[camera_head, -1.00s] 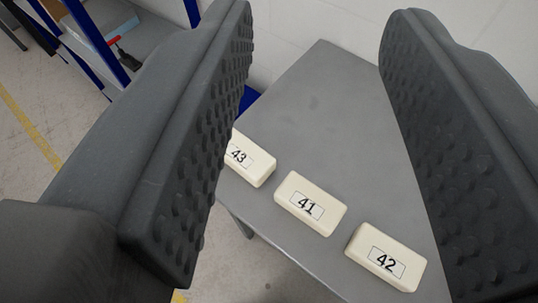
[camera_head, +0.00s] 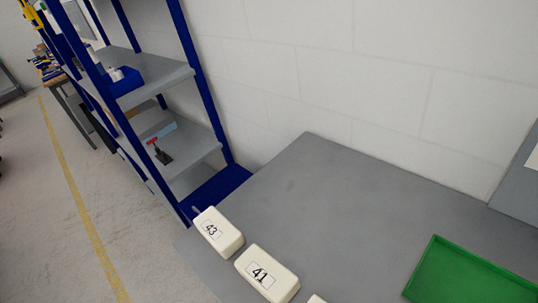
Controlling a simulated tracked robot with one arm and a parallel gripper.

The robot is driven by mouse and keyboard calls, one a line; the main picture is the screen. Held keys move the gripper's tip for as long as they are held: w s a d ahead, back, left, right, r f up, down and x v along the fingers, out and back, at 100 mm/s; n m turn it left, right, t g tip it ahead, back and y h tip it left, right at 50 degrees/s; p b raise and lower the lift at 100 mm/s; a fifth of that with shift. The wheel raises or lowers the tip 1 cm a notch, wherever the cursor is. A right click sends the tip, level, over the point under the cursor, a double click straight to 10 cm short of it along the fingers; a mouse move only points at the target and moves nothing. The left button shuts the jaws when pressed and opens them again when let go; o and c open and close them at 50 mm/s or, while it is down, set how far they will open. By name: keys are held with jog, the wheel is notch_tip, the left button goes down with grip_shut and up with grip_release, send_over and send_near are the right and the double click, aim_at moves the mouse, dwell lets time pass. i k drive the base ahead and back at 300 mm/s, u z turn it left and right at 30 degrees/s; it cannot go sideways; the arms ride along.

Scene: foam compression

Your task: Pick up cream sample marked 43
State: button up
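The cream sample marked 43 (camera_head: 218,233) lies flat near the left edge of the grey table (camera_head: 330,190), label up. The cream sample marked 41 (camera_head: 267,272) lies to its right and nearer to me, with a gap between them. Another cream block (camera_head: 316,299) shows only a corner at the bottom edge, and its label is out of view. My gripper is not in view.
A green tray (camera_head: 470,277) sits on the table at the lower right. A blue-framed shelf unit (camera_head: 190,95) with grey shelves stands behind and left of the table. A white block wall (camera_head: 340,80) runs behind. The middle of the table is clear.

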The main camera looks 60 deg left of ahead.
aim_at(220, 231)
jog(key=z, duration=1.95)
jog(key=k, duration=2.8)
jog(key=u, duration=1.55)
jog(key=i, duration=1)
jog(key=u, duration=0.1)
